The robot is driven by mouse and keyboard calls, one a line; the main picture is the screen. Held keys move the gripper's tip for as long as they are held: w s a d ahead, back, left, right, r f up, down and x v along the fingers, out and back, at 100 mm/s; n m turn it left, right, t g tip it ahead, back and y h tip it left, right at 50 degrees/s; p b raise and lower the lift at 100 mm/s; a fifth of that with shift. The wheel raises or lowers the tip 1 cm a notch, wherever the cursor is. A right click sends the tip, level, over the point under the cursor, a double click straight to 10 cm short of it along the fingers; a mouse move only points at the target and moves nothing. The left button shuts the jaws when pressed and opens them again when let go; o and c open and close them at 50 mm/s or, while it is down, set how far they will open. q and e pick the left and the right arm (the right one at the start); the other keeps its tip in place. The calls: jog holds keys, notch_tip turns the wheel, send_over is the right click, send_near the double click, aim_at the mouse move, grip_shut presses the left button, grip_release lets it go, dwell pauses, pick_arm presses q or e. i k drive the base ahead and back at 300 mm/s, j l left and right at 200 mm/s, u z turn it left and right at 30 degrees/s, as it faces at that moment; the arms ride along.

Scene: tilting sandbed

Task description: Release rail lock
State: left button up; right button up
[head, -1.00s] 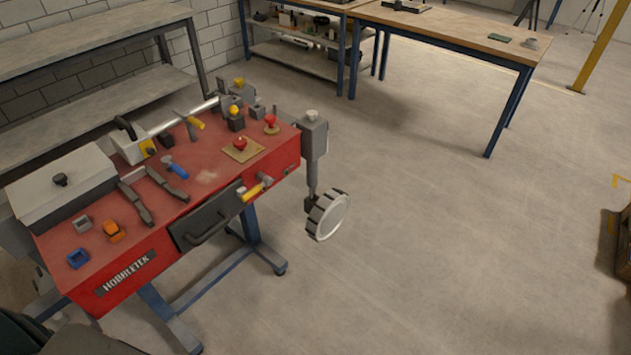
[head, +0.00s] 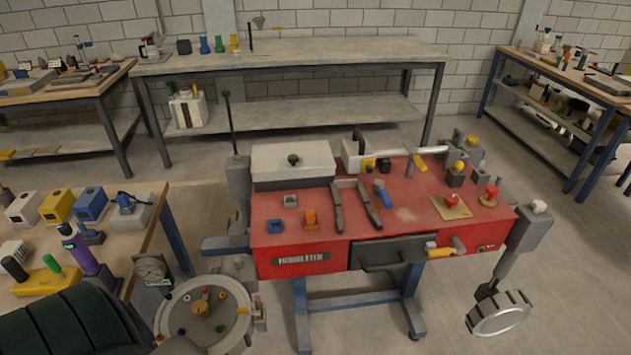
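The red bench (head: 405,215) stands in the middle of the head view, with a dark front drawer. A pale rail (head: 418,151) runs along its back, with a white block (head: 362,152) at its left end and a small yellow part (head: 368,163) below that block. A yellow-handled lever (head: 437,252) sits on the front edge, right of the drawer handle. I cannot tell which part is the rail lock. Neither of my grippers shows.
A grey lidded box (head: 292,160) covers the bench's back left. A tall lever (head: 229,125) rises at its left side and a handwheel (head: 500,314) hangs at its right. A round turntable (head: 205,312) and a cluttered wooden table (head: 165,215) lie left.

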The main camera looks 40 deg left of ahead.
aim_at(379, 184)
jog(key=u, duration=0.7)
